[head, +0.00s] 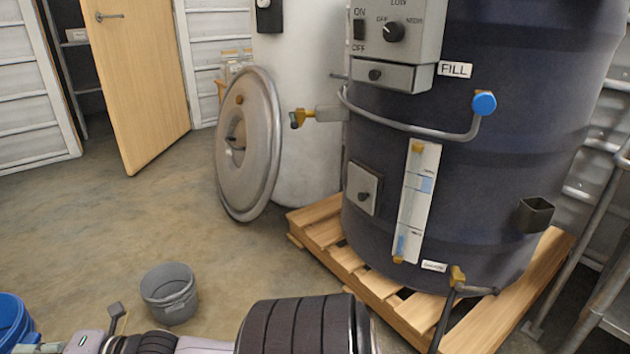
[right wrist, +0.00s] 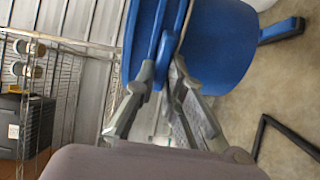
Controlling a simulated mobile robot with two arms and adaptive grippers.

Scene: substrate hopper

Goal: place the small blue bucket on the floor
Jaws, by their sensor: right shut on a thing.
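The small blue bucket (head: 12,318) is at the bottom left of the head view, cut off by the frame edge. In the right wrist view the blue bucket (right wrist: 220,45) fills the top middle. My right gripper (right wrist: 165,75) is shut on its blue rim or handle part; I cannot tell exactly which. In the head view my right gripper (head: 32,345) reaches in low at the left, beside the bucket. The bucket's base is hidden, so I cannot tell whether it touches the floor. My left gripper is not in view.
A grey bucket (head: 170,292) stands on the floor near my arm. A large dark hopper (head: 480,200) stands on a wooden pallet (head: 325,257) at right. A round metal lid (head: 250,150) leans against a white cylinder (head: 310,100). The floor at left is clear up to the wooden door (head: 140,80).

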